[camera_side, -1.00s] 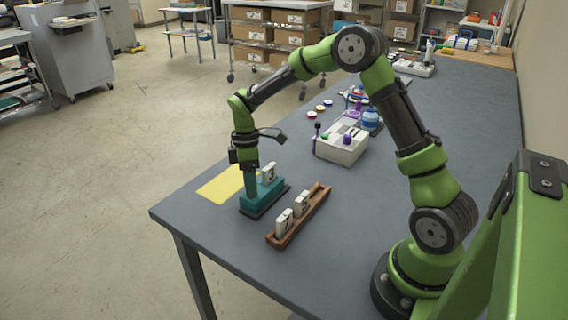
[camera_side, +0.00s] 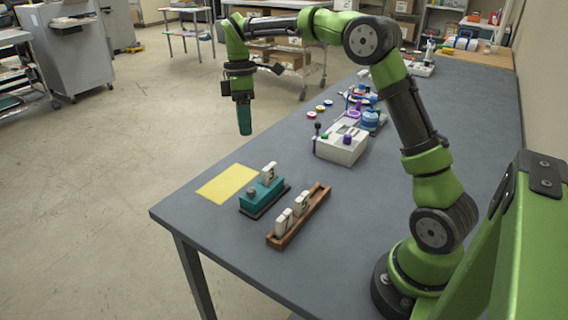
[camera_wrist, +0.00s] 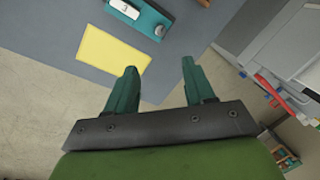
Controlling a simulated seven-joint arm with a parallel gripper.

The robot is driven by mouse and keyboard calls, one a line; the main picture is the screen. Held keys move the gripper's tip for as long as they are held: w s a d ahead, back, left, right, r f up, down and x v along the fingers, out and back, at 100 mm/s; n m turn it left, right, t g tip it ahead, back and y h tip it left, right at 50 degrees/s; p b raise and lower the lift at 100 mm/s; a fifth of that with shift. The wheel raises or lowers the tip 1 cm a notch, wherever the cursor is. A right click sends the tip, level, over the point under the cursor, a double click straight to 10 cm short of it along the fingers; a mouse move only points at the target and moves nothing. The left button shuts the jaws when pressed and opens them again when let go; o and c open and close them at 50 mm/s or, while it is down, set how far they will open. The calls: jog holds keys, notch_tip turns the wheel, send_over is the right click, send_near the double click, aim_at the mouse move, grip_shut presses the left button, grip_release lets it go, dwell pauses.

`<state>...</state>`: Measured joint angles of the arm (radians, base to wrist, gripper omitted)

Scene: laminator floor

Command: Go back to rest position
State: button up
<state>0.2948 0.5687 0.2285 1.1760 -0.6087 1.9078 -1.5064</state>
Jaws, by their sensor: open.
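My gripper (camera_side: 244,120) hangs pointing down, well above the table and beyond the yellow sheet in the side view. In the wrist view my gripper (camera_wrist: 157,82) has its two teal fingers apart with nothing between them. A teal block on a dark base (camera_side: 262,196) stands on the table with a white piece (camera_side: 269,171) and a grey knob on top. The teal block also shows at the top of the wrist view (camera_wrist: 148,17). My gripper touches nothing.
A yellow sheet (camera_side: 227,184) lies flat beside the teal block. A brown wooden tray (camera_side: 312,205) holds white pieces. A white box with coloured knobs (camera_side: 341,149) stands farther back, with small coloured discs near it. The grey table (camera_side: 400,110) ends at the left over open floor.

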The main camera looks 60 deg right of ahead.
jog(key=shift+r, duration=0.35)
jog(key=shift+w+d, duration=0.1)
